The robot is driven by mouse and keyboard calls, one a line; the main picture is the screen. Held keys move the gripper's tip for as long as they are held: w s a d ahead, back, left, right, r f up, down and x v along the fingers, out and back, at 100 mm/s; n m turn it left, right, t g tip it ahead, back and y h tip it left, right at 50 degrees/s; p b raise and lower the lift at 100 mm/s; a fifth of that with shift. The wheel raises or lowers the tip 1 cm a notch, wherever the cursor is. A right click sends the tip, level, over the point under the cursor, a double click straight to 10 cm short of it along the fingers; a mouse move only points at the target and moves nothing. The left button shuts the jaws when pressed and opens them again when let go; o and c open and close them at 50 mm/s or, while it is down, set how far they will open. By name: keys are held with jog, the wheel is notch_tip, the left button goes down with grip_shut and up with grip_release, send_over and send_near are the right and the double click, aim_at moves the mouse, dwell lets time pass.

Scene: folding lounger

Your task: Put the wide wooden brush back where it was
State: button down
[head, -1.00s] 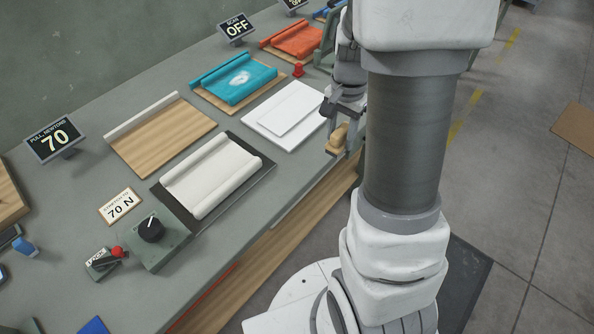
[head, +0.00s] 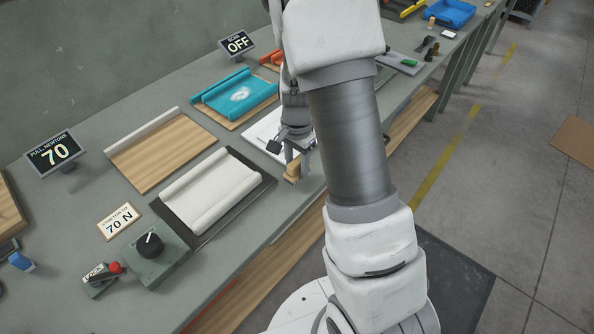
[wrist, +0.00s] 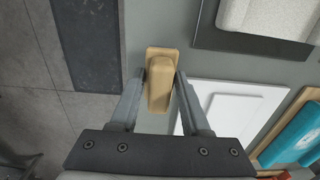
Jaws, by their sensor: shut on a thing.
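The wide wooden brush (wrist: 160,88) is a tan block with a wider flat part at its far end in the wrist view. My gripper (wrist: 161,76) is shut on it, one finger on each side. In the head view the brush (head: 292,171) shows partly below my gripper (head: 297,148), near the front edge of the grey bench (head: 238,260). In the wrist view the bench surface is under it, with the floor to the left. I cannot tell its height above the bench. My arm hides part of the bench behind it.
A white board (head: 262,134) lies close beside my gripper. A dark tray with a pale roll (head: 212,190), a wooden board (head: 160,150) and a teal piece (head: 235,95) lie on the bench. A knob box (head: 150,247) stands nearer. A blue bin (head: 450,12) is far off.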

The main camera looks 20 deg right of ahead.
jog(key=shift+f, duration=1.25)
jog(key=shift+f, duration=0.2)
jog(key=shift+c, duration=1.8)
grip_release()
jog(key=shift+r, duration=0.1)
